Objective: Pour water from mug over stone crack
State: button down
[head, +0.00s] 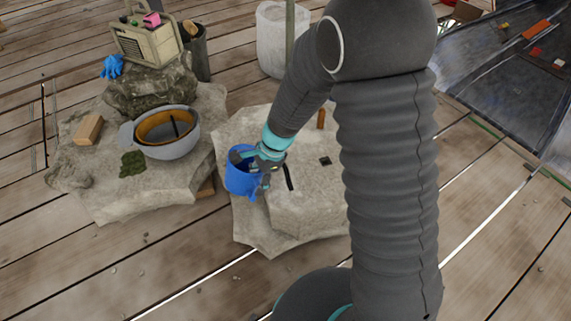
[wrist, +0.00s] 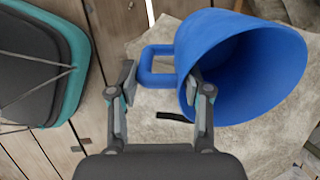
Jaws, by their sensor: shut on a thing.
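The blue mug (head: 238,182) is at the left edge of the right-hand stone block (head: 262,229) in the head view. It also shows large in the wrist view (wrist: 215,40), its wide mouth facing the camera and its handle to the left. My gripper (head: 266,168) is at the mug's right side in the head view; in the wrist view its fingers (wrist: 160,88) are on either side of the handle, shut on it. The dark crack (head: 288,177) is just right of the gripper, and part shows in the wrist view (wrist: 172,116). I see no water.
Behind are a beige radio (head: 147,42), a blue glove (head: 112,67) and a pale bucket (head: 270,40). A small black piece (head: 325,160) lies right of the crack.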

aim_at(249, 197)
jog(key=shift+s+a+f+t+h, duration=0.25)
jog(key=shift+a+f+h, duration=0.1)
jog(key=shift+a+h, duration=0.15)
jog(key=shift+s+a+f+t+h, duration=0.15)
jog(key=shift+s+a+f+h, duration=0.05)
jog(key=shift+a+f+h, duration=0.25)
jog(key=shift+s+a+f+h, duration=0.1)
jog(key=shift+a+f+h, duration=0.05)
jog(key=shift+f+h, duration=0.2)
jog(key=shift+s+a+f+t+h, duration=0.2)
jog(key=shift+a+f+t+h, duration=0.2)
jog(key=shift+a+f+h, duration=0.25)
jog(key=shift+d+f, duration=0.15)
jog(key=shift+d, duration=0.05)
